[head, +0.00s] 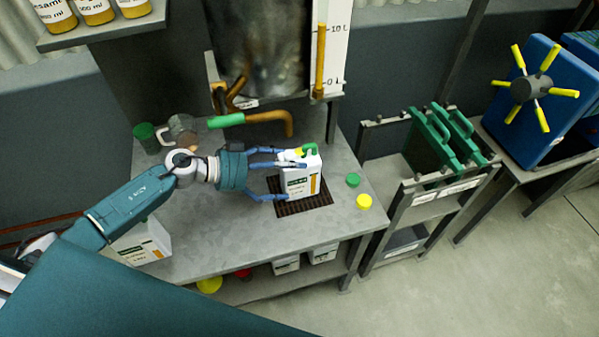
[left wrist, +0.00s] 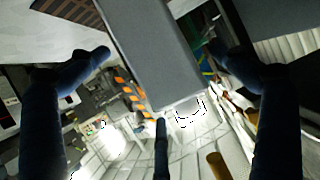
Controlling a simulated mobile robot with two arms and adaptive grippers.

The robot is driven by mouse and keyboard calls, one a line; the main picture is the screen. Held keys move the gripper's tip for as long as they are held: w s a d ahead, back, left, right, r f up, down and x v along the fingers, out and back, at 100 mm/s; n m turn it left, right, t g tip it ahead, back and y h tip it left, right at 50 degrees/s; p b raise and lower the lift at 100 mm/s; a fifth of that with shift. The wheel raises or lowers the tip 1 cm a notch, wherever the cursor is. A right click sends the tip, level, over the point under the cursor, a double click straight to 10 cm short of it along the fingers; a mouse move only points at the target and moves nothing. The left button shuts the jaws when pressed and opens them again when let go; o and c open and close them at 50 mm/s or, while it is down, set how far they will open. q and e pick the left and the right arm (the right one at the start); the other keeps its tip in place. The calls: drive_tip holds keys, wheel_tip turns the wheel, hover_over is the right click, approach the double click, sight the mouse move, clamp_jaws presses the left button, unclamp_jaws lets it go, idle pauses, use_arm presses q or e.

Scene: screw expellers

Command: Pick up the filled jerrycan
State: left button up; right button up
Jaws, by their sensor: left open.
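A white jerrycan (head: 302,178) with a green handle, a label and an orange-yellow side strip stands upright on a dark grate (head: 318,199) in the grey table. My left gripper (head: 279,180) is open at its left side, with blue fingers reaching around it near the top and low down. Contact cannot be told. In the left wrist view, a shaded grey flat-sided block, apparently the jerrycan (left wrist: 155,55), lies between the spread dark fingers (left wrist: 160,75). My right gripper is not in view.
A pipe with a green grip (head: 226,120) hangs behind my gripper. Loose green (head: 353,180) and yellow (head: 363,201) caps lie right of the grate. A glass jug (head: 183,130) is at the back left.

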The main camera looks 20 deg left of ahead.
sight(302, 170)
use_arm(q)
drive_tip(key=x, duration=0.4)
drive_tip(key=shift+d, duration=0.15)
drive_tip(key=c, duration=2)
drive_tip(key=shift+w+r, duration=0.15)
drive_tip(key=shift+r, duration=0.05)
drive_tip(key=shift+c, duration=0.3)
drive_tip(key=shift+r, duration=0.1)
